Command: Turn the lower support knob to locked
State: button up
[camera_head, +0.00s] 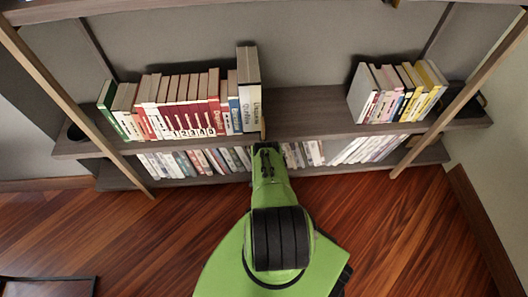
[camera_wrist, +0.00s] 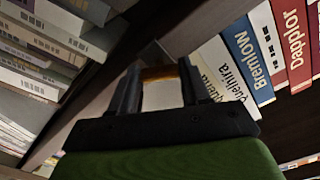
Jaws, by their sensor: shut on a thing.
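My green arm reaches to the front edge of the middle shelf (camera_head: 310,124), and my gripper (camera_head: 265,148) is at that edge, just right of the book row's end. In the wrist view, my gripper (camera_wrist: 160,68) has its two dark fingers on either side of a small tan-orange piece (camera_wrist: 160,73). This seems to be the lower support knob, and the fingers are shut on it. Most of it is hidden by the fingers and shadow. I cannot read any locked mark or its turn angle.
A row of upright books (camera_head: 185,104) stands left of my gripper on the middle shelf, with another group (camera_head: 398,92) at the right. Bare shelf lies between them. More books (camera_head: 195,162) fill the lower shelf. Wooden floor (camera_head: 405,225) in front is clear.

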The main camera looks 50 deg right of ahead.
jog(key=m, duration=1.1)
jog(key=shift+d+m, duration=0.1)
jog(key=shift+m, duration=0.2)
jog(key=shift+r+m, duration=0.1)
jog(key=shift+m, duration=0.2)
jog(key=o, duration=1.1)
jog(key=shift+c, duration=0.2)
